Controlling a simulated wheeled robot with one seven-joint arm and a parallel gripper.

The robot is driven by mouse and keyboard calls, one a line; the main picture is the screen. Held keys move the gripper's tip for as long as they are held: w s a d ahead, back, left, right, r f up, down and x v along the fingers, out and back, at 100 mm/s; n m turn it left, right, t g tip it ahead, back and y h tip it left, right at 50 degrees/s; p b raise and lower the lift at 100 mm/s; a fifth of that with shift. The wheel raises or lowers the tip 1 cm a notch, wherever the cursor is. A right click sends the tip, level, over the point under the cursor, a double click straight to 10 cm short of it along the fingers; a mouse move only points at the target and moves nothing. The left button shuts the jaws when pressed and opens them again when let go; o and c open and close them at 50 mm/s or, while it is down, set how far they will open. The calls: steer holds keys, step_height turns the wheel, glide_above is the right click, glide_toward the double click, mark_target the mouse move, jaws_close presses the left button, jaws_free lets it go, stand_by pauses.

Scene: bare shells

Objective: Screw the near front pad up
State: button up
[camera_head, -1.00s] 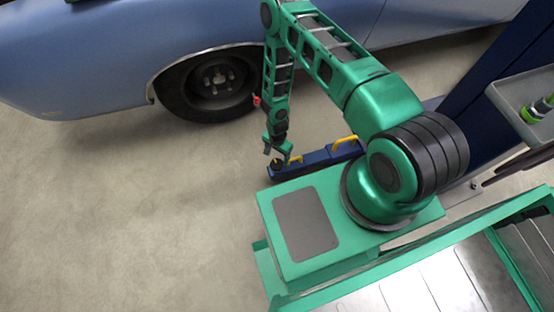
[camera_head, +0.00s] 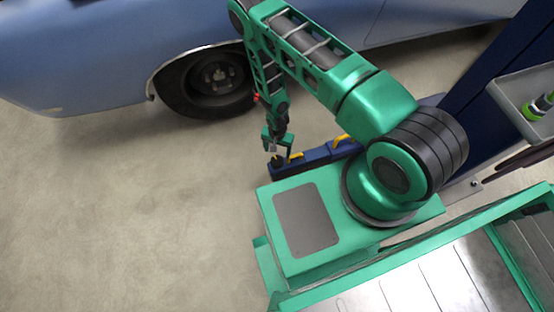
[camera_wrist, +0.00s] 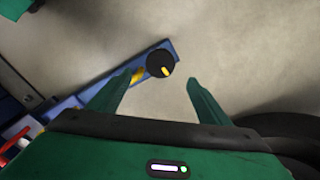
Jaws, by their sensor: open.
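The near front pad (camera_wrist: 160,63) is a round black disc with a yellow mark, at the end of a blue lift arm (camera_wrist: 68,106). In the wrist view it lies beyond and between my two green fingertips, apart from them. In the head view the pad (camera_head: 277,161) sits at the left end of the blue arm (camera_head: 317,156), low over the floor. My gripper (camera_head: 277,144) points down just above the pad; in the wrist view my gripper (camera_wrist: 158,80) is open with nothing between its fingers.
A blue car (camera_head: 100,50) with a dark front wheel (camera_head: 207,82) stands behind. Yellow handles (camera_head: 343,140) rise from the lift arm. A dark blue post (camera_head: 480,70) and a grey tray (camera_head: 515,95) are at the right. The floor at the left is clear.

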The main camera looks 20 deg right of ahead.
mark_target(277, 160)
step_height(277, 160, down, 11)
steer(key=shift+r, duration=0.15)
stand_by(0.5)
steer(key=c, duration=1.1)
